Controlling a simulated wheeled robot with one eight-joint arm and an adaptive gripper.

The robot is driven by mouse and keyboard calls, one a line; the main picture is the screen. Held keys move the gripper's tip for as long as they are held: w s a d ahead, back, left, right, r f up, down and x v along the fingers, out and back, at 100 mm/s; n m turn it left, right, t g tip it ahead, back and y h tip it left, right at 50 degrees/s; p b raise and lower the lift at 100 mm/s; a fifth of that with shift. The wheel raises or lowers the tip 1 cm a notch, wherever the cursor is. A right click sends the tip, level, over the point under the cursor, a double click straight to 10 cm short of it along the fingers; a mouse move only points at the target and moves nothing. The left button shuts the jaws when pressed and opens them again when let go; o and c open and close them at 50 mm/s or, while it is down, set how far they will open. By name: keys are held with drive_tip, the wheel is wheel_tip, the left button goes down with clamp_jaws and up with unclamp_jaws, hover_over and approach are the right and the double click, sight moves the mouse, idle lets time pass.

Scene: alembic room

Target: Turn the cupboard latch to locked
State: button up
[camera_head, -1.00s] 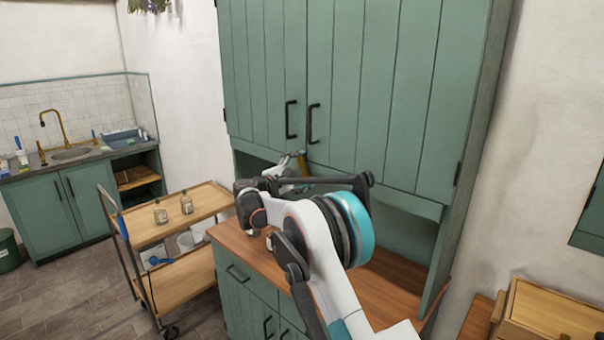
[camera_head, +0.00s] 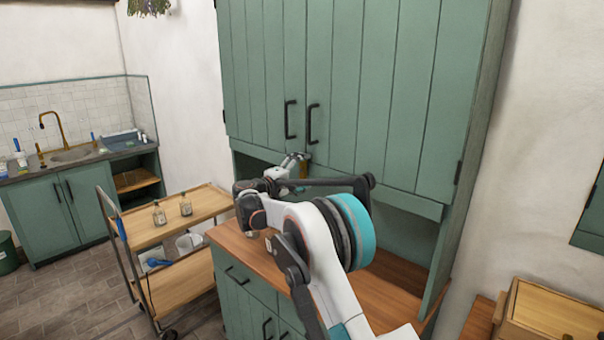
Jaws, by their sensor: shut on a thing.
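The tall green cupboard (camera_head: 385,95) has its two upper doors closed, with two black handles side by side at the middle. The brass-coloured latch (camera_head: 303,170) is just below the doors' lower edge, under the handles. It looks close to upright, and my arm hides part of it. My gripper (camera_head: 298,160) is at the latch and shut on it. The fingertips are small in this view, so the exact contact is hard to see.
A wooden counter (camera_head: 390,288) lies below the cupboard, under my arm. A wooden trolley (camera_head: 160,222) with two small bottles stands to the left. A sink counter (camera_head: 30,172) is at the far left, and a wooden box (camera_head: 550,315) is at the lower right.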

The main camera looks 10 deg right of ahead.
drive_tip(key=shift+f, duration=0.1)
drive_tip(key=o, duration=1)
drive_tip(key=shift+s+a, duration=0.1)
drive_tip(key=v, duration=1.1)
drive_tip(key=shift+s+a, duration=0.2)
drive_tip(key=shift+a, duration=0.1)
